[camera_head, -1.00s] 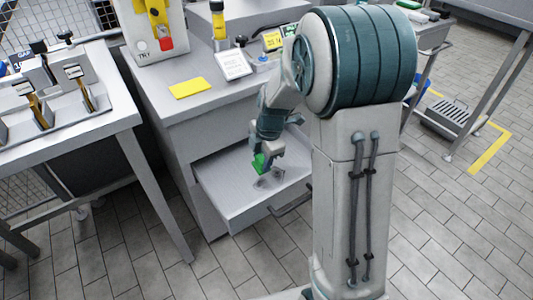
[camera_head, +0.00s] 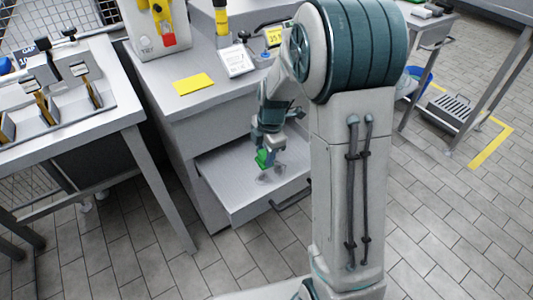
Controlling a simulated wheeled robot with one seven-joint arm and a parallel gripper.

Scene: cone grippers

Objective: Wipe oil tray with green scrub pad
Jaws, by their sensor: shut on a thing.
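The oil tray (camera_head: 228,181) is a shallow grey metal drawer, pulled out from the front of the cabinet. A dark, shiny oil smear (camera_head: 270,178) lies on its floor toward the right. My gripper (camera_head: 265,152) points down over the tray and is shut on the green scrub pad (camera_head: 262,159). The pad is held tilted, just above and left of the smear. I cannot tell whether its lower edge touches the tray floor. The gripper fingers hide part of the pad.
The cabinet top (camera_head: 215,103) above the drawer carries a yellow card (camera_head: 193,83) and a small white sign (camera_head: 236,60). A drawer handle (camera_head: 290,200) juts out at the front. A metal table (camera_head: 105,135) stands to the left, with open tiled floor between.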

